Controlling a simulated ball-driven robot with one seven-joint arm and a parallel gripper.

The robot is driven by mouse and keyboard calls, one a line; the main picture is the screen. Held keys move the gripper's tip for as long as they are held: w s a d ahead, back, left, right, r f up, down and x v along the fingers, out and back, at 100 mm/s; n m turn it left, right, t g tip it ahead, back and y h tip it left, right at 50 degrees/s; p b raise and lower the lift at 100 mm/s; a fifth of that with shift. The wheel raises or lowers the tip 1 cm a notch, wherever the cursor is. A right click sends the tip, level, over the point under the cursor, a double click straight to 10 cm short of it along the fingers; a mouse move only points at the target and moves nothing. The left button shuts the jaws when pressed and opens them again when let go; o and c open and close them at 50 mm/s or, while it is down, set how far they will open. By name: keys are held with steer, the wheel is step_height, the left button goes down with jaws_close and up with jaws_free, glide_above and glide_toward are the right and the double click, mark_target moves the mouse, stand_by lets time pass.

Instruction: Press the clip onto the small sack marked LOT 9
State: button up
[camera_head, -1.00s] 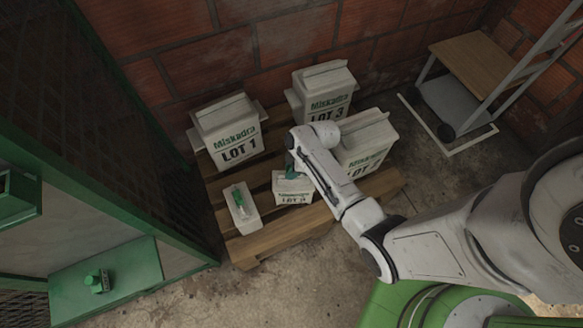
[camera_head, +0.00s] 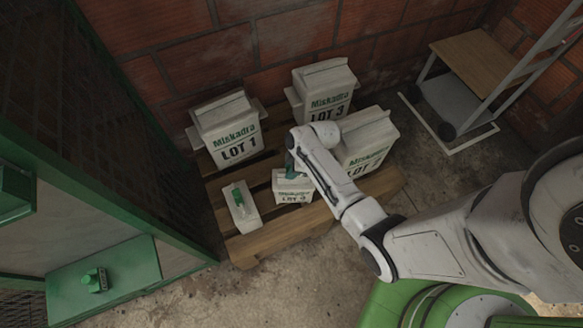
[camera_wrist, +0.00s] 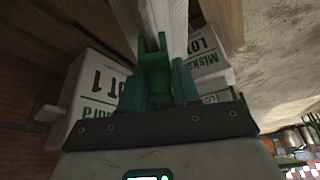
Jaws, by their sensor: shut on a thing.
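A small white sack (camera_head: 292,190) stands near the front of the wooden pallet, its printed LOT number partly legible and apparently a 9. My gripper (camera_head: 291,171) is right at the top of this sack, with my arm reaching in from the right. In the wrist view my gripper (camera_wrist: 158,85) is shut on a green clip (camera_wrist: 155,72), which lies between its two teal fingers. Whether the clip touches the sack's top is hidden by the fingers and arm.
Larger sacks LOT 1 (camera_head: 232,135), LOT 3 (camera_head: 325,92) and another (camera_head: 367,147) stand behind on the pallet (camera_head: 285,240). A white box (camera_head: 241,212) with a green item is left of the small sack. A green cabinet flanks the left; a trolley (camera_head: 470,65) stands back right.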

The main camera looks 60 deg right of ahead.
steer(key=shift+f+b, duration=0.4)
steer(key=shift+f, duration=0.2)
steer(key=o, duration=1.6)
steer(key=shift+r, duration=0.1)
steer(key=shift+r+p, duration=3.3)
steer(key=shift+r, duration=0.15)
steer(key=shift+c, duration=0.2)
jaws_close()
